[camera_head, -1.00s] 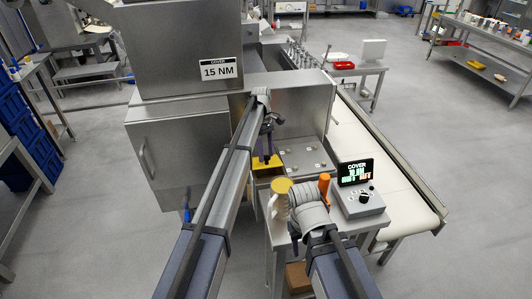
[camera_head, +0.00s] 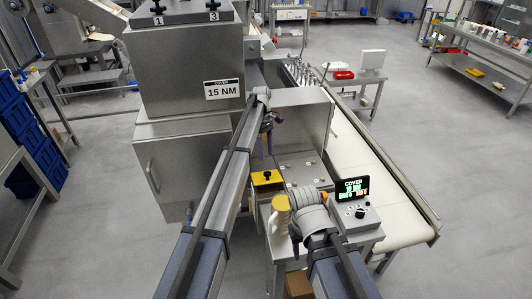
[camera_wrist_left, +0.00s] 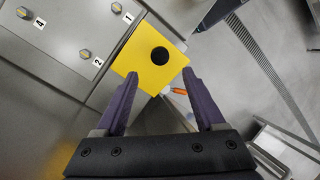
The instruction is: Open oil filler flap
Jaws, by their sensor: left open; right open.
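A yellow square flap (camera_head: 262,180) with a black round knob lies near the steel machine body, below my left gripper (camera_head: 266,152). In the left wrist view, the yellow flap (camera_wrist_left: 139,53) lies flat and looks closed, with its knob (camera_wrist_left: 160,54) beyond the fingertips. My left gripper (camera_wrist_left: 160,74) is open and empty, its purple fingers spread. The fingertips appear over the flap's near edge; I cannot tell their height above it. My right arm's wrist shows in the head view, but its jaws are hidden.
A steel plate beside the flap carries numbered bolts (camera_wrist_left: 85,54). A display marked COVER (camera_head: 353,188) and a yellow-capped cream object (camera_head: 280,220) are near my right wrist. A conveyor (camera_head: 385,185) runs at right.

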